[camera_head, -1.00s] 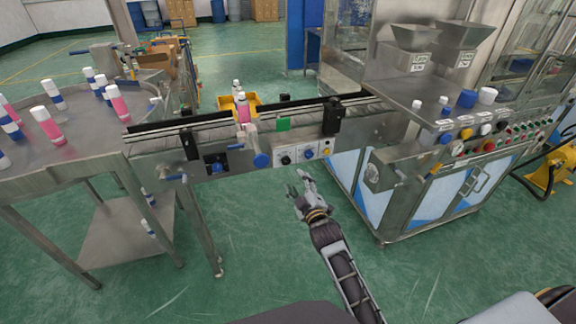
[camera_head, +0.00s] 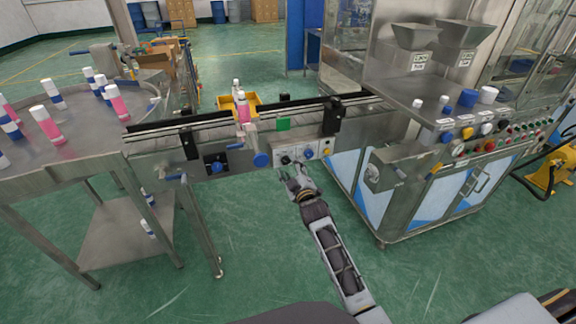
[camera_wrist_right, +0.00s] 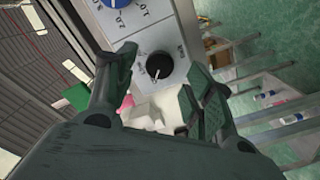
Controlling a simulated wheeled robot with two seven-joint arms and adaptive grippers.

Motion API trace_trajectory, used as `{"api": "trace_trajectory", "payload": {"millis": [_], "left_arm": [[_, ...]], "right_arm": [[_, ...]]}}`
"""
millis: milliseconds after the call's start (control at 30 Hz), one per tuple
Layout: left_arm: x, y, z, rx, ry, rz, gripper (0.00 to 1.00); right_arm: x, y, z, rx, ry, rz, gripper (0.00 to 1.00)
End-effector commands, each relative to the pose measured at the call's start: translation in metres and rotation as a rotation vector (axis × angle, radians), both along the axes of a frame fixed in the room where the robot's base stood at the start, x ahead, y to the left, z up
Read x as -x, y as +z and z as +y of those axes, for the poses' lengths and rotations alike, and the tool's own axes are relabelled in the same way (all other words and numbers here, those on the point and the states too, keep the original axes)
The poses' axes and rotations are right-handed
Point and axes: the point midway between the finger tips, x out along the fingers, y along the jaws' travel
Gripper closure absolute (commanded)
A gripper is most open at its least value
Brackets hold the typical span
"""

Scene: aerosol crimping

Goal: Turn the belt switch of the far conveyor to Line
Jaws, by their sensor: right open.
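A steel conveyor (camera_head: 168,146) runs between the round table and the machine. Its front carries a small light panel with a black knob (camera_head: 285,160) and a blue knob (camera_head: 309,153). In the right wrist view the black knob (camera_wrist_right: 160,65) has a pale pointer mark, and the blue knob (camera_wrist_right: 121,3) is cut by the top edge. The small lettering is not clearly readable. My right gripper (camera_head: 290,172) is open just in front of the panel. In the wrist view its fingers (camera_wrist_right: 163,75) stand on either side of the black knob; contact cannot be told. My left gripper is not in view.
The round steel table (camera_head: 85,139) at left holds several pink and blue bottles. A bottle (camera_head: 243,108) stands on the conveyor by a yellow tray. The large machine (camera_head: 400,85) with buttons stands at right. A blue hand wheel (camera_head: 261,160) sticks out left of the panel.

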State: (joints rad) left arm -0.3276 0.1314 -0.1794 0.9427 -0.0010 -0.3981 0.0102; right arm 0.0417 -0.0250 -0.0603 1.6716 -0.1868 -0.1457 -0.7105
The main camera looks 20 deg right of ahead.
Motion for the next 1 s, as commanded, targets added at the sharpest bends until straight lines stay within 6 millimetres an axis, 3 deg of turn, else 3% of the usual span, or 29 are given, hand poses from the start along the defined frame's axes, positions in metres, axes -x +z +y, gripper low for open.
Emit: {"api": "trace_trajectory", "payload": {"millis": [333,800,1000], "left_arm": [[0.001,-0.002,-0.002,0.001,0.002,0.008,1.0],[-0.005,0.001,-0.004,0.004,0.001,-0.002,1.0],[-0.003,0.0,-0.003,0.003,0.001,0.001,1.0]], "right_arm": [[-0.024,0.0,0.001,-0.001,0.0,0.0,0.47],[-0.029,0.0,0.001,0.0,0.0,0.0,0.47],[-0.029,0.0,0.001,0.0,0.0,0.0,0.7]]}}
